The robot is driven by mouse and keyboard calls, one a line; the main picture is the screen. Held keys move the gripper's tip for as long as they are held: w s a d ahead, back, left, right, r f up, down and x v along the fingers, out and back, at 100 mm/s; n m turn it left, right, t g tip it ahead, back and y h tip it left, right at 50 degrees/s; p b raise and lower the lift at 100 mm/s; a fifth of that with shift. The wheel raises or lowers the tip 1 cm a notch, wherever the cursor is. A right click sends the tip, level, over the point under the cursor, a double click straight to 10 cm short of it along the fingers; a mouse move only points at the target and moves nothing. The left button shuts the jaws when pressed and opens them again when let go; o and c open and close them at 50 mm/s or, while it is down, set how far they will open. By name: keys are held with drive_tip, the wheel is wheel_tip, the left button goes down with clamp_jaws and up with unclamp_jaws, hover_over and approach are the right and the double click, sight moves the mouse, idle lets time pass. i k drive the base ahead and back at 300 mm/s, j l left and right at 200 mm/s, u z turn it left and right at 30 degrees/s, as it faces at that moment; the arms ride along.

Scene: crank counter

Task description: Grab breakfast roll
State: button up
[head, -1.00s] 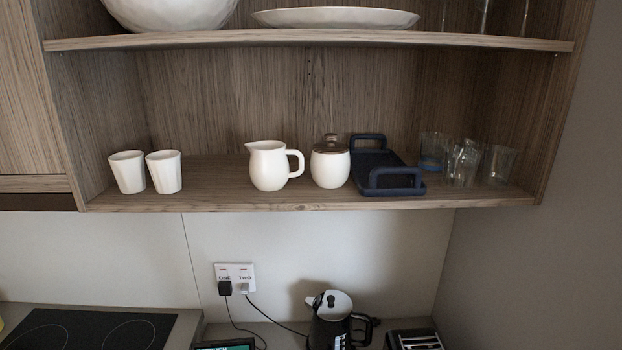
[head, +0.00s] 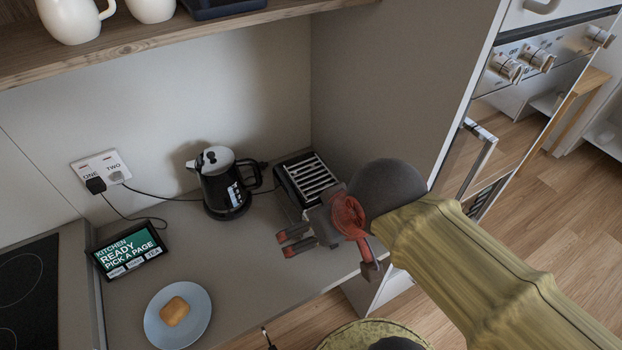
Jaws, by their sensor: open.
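The breakfast roll (head: 174,311) is golden brown and lies on a light blue plate (head: 200,328) near the front of the counter, at the lower left of the head view. My gripper (head: 283,245) is open and empty. It is over the counter to the right of the plate, in front of the toaster, with its red-tipped fingers pointing left. It is well apart from the roll.
A black kettle (head: 226,196) and a toaster (head: 308,179) stand at the back right. A tablet (head: 129,249) leans behind the plate. A hob (head: 28,290) is at far left. A wooden shelf (head: 175,40) overhangs the back. The counter between plate and gripper is clear.

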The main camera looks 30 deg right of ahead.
sight(177, 308)
drive_tip(key=u, duration=1.35)
drive_tip(key=k+j+z, duration=0.1)
drive_tip(key=k, duration=0.4)
